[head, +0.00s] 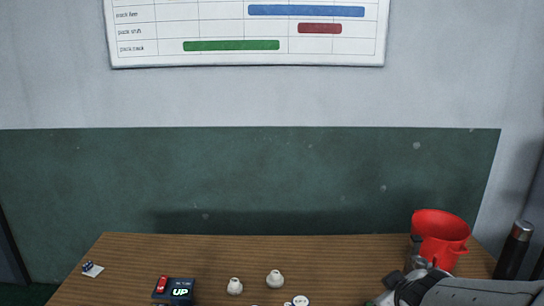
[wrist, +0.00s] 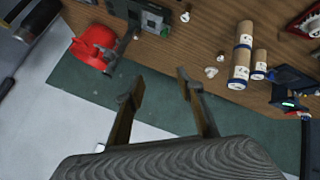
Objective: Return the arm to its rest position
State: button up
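My gripper (wrist: 160,78) is in the wrist view, its two fingers spread well apart with nothing between them. The green and pale wall areas show behind and around the fingers. In the head view my arm comes in at the lower right, with the end of it beside a red bucket-like container (head: 440,238). The fingers cannot be made out clearly there. The red container also shows in the wrist view (wrist: 92,48), left of the fingers and apart from them.
A dark bottle (head: 514,250) stands at the wooden table's (head: 340,255) right end. Small white pieces (head: 275,279) and a dark box reading UP (head: 180,291) are at the front. Upright-looking pale tubes (wrist: 242,50) and a circuit-like box (wrist: 150,16) show in the wrist view.

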jog(key=s+a+r+m+g+y, duration=0.1)
jog(key=s+a+r+m, duration=0.1)
jog(key=s, duration=1)
jog(key=s+a+r+m+g, duration=0.2)
jog(key=s+a, duration=0.4)
jog(key=s, duration=0.6)
jog(key=shift+s+m+y, duration=0.15)
jog(key=shift+m+y, duration=0.25)
jog(key=shift+m, duration=0.5)
jog(key=shift+r, duration=0.1)
